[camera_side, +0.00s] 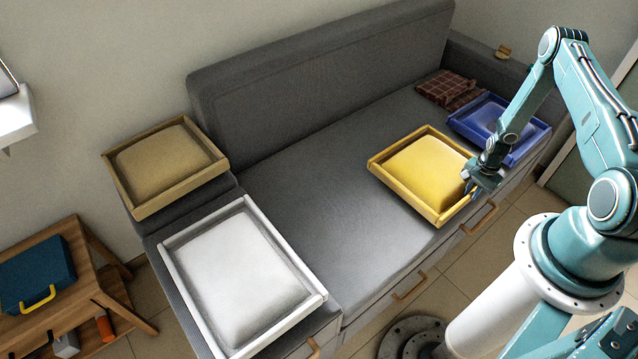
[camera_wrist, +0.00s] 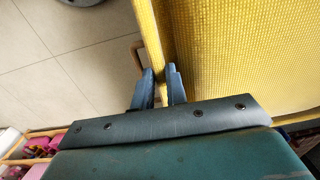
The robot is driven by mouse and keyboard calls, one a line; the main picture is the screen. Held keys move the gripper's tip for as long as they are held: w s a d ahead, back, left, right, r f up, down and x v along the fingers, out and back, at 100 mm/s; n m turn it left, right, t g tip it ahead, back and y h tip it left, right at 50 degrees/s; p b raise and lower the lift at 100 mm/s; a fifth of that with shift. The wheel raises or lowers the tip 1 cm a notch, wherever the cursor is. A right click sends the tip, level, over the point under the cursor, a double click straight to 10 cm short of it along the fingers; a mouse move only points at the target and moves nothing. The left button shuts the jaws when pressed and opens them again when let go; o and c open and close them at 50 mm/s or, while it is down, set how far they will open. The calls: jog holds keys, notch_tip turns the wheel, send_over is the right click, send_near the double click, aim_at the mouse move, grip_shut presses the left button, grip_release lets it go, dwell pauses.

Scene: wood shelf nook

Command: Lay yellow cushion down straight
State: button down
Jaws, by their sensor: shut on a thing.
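The yellow cushion (camera_side: 428,170) has a raised yellow rim and shows in the side view at the right part of the grey sofa seat. It sits at an angle to the sofa, near the front edge. My gripper (camera_side: 470,186) is at its right side, shut on the rim. In the wrist view the two blue fingertips (camera_wrist: 162,88) close around the yellow rim, with the woven yellow cushion (camera_wrist: 235,60) to the right. Whether the cushion rests on the seat or is slightly lifted, I cannot tell.
A blue cushion (camera_side: 497,128) lies just right of the yellow one, close to my gripper. A brown checked item (camera_side: 445,88) is behind it. White (camera_side: 236,275) and tan (camera_side: 165,165) cushions lie at the left. The middle of the grey seat (camera_side: 320,210) is clear.

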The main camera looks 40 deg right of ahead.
jog(key=shift+f, duration=1.05)
jog(key=c, duration=1.4)
grip_release()
notch_tip(320, 180, up, 12)
jog(key=shift+s, duration=0.1)
